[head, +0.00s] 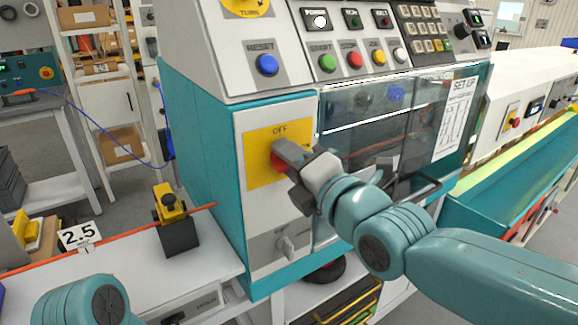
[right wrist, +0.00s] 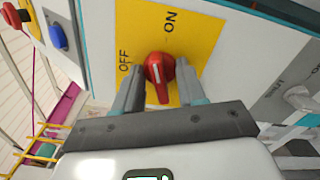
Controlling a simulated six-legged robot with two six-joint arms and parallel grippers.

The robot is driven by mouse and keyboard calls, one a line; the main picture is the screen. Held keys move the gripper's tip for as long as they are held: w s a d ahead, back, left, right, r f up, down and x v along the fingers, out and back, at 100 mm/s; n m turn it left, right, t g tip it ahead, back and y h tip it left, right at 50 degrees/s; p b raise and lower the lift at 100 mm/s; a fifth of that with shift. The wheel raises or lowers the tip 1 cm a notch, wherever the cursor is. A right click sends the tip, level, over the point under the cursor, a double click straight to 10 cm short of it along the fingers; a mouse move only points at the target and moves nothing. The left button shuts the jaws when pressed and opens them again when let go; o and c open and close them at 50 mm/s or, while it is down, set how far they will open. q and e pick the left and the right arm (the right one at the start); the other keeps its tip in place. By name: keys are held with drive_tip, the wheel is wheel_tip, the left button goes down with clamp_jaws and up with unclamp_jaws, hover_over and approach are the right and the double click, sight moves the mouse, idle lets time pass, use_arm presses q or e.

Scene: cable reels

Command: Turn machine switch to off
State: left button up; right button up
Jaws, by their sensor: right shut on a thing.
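The machine switch is a red rotary knob (right wrist: 159,72) on a yellow plate (head: 262,172) on the machine's front. OFF is printed at the plate's top in the head view. In the right wrist view, OFF lies left of the knob and ON above it. The knob's long grip and short white line run roughly up and down there, its upper end toward ON. My right gripper (head: 284,158) is shut on the knob, one finger on each side, also seen in the right wrist view (right wrist: 157,82). My left gripper is out of view; only part of my left arm shows.
Above the plate are a blue RESET button (head: 267,65) and a yellow TURN dial (head: 244,5). A grey knob (head: 292,243) sits below. A clear window (head: 385,125) is right of the plate. A yellow-and-black device (head: 175,222) stands on the white bench, holding an orange cable.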

drive_tip(key=shift+f+n+b, duration=0.2)
drive_tip(key=shift+n+b, duration=2)
drive_tip(key=shift+b, duration=0.05)
drive_tip(key=shift+n+b, duration=0.65)
drive_tip(key=shift+n, duration=0.15)
drive_tip(key=shift+n+b, duration=0.45)
drive_tip(key=shift+n, duration=0.75)
drive_tip(key=n, duration=0.4)
drive_tip(key=shift+s+d+r+n, duration=0.1)
drive_tip(key=shift+s+r+n, duration=0.15)
drive_tip(key=shift+n, duration=0.15)
drive_tip(key=o, duration=0.8)
drive_tip(key=shift+c, duration=0.2)
drive_tip(key=shift+d, duration=0.1)
